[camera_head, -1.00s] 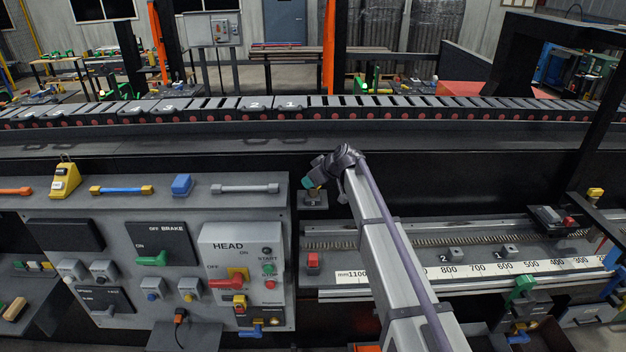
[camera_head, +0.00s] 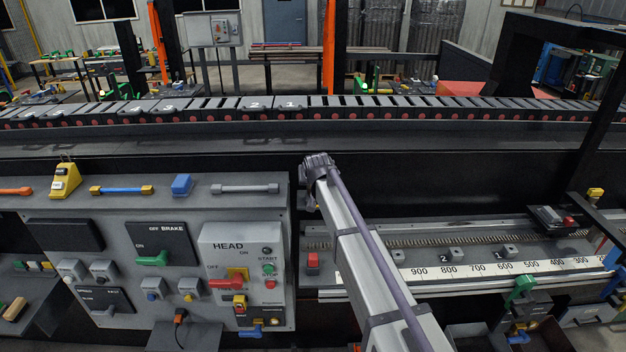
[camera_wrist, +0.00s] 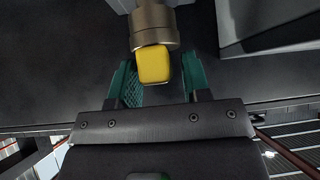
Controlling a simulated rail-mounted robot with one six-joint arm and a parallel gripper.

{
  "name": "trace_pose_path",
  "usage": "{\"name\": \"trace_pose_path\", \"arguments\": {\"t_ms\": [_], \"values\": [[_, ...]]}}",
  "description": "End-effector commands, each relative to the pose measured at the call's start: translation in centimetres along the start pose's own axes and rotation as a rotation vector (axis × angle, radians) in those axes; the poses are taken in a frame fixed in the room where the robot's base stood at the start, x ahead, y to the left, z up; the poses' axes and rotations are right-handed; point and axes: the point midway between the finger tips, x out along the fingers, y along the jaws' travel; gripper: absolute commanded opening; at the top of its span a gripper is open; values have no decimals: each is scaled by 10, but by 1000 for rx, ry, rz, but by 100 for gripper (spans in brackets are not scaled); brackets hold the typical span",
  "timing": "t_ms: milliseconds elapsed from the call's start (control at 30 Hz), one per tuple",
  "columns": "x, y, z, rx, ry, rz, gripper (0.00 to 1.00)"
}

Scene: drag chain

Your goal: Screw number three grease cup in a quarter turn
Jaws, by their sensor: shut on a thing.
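My gripper (camera_wrist: 158,82) has its two teal fingers either side of a yellow block (camera_wrist: 153,65) and is shut on it. The block sits at the end of a round metal cylinder (camera_wrist: 152,28) in the wrist view. I cannot read a number on it, nor tell how far it is turned. In the head view my wrist (camera_head: 318,168) is by the right end of the control panel and hides most of the gripper. Small grey blocks on the machine bed carry the marks 2 (camera_head: 456,254) and 1 (camera_head: 509,250).
The grey control panel (camera_head: 213,262) with switches and handles stands just left of my wrist. A toothed bed with a millimetre scale (camera_head: 480,268) runs to the right. The long drag chain (camera_head: 350,108) lies behind.

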Motion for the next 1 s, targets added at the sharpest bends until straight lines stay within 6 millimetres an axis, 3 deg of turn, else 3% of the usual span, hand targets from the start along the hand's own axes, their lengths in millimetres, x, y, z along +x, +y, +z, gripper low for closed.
{"name": "trace_pose_path", "arguments": {"t_ms": [667,700,1000], "values": [[0,0,1,51,-4,49,20],[0,0,1,52,-4,49,47],[-3,0,0,51,-3,49,49]]}}
